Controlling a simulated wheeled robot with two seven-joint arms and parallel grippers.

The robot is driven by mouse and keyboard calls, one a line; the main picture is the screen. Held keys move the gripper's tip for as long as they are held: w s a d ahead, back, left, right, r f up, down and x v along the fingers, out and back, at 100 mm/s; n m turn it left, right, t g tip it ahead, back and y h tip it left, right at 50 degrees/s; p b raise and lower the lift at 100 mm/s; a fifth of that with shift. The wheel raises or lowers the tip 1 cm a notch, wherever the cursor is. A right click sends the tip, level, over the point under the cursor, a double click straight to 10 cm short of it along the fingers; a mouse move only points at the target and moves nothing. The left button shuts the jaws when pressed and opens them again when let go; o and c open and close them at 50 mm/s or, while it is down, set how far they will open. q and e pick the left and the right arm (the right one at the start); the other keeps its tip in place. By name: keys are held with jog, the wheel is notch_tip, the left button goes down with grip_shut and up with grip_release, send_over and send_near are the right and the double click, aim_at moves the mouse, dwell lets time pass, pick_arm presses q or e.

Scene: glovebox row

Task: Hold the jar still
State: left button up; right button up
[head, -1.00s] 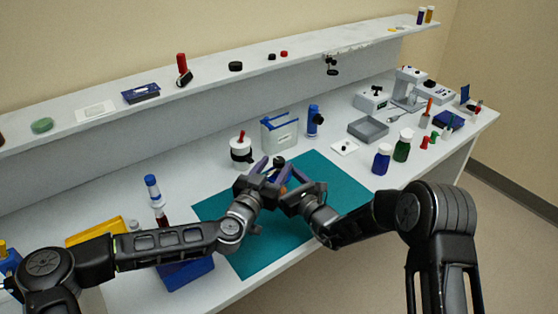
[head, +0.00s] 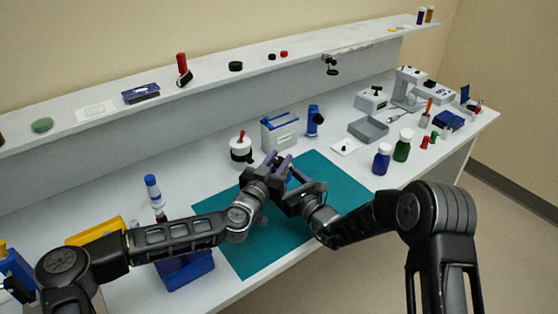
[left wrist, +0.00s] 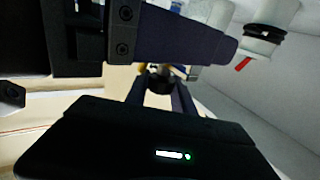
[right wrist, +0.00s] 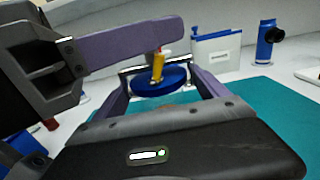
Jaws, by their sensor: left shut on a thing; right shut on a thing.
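My left gripper (head: 277,163) and my right gripper (head: 296,180) are close together above the teal mat (head: 330,180). The jar is mostly hidden by them in the head view. In the right wrist view a round blue piece (right wrist: 160,82), seemingly part of the jar, sits between my right gripper's fingers, with a small amber piece (right wrist: 158,66) above it. In the left wrist view a small dark round piece (left wrist: 159,83) shows between my left gripper's fingertips. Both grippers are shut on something. I cannot tell exactly how the held pieces join.
Behind the grippers stand a white pot with a black band and red top (head: 241,150) and a white-blue box (head: 280,131). A blue bottle (head: 382,159) and a green bottle (head: 403,146) stand right of the mat. A blue bin (head: 184,272) is at the front left.

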pick_arm(q)
grip_shut()
jog(key=shift+w+r+m+h, duration=0.1)
jog(key=shift+m+h, duration=0.2)
jog(key=shift+h, duration=0.1)
